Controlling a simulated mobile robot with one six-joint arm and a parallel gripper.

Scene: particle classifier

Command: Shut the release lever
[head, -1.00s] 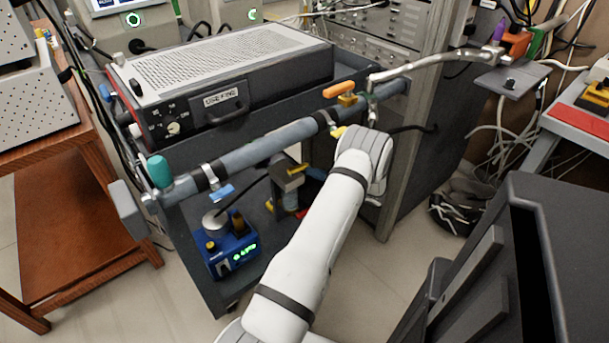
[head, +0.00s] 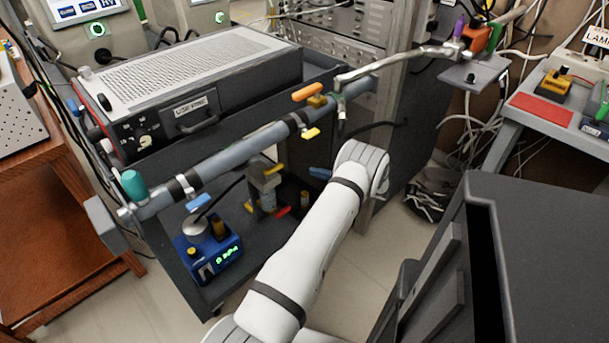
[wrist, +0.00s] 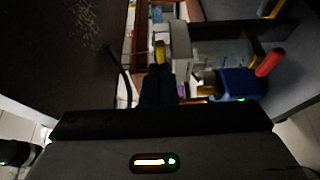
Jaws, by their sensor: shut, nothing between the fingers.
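Several coloured levers are in the head view, and I cannot tell which is the release lever. An orange lever (head: 307,92) and a yellow lever (head: 311,133) sit on the grey pipe (head: 245,148). A blue lever (head: 198,201) hangs below its near end. Under the pipe, a grey block (head: 264,178) stands near a red handle (head: 283,211). My gripper (wrist: 158,72) is shut and empty in the wrist view, its tips close to a yellow part (wrist: 160,51) beside a grey block (wrist: 181,47); contact is unclear. My arm hides the gripper in the head view.
A blue box (head: 210,255) with a green display stands on the lower shelf. A silver hose (head: 400,66) runs right from the pipe. A teal knob (head: 133,185) tops the pipe's left end. A dark cabinet (head: 555,240) stands at the right; floor shows between.

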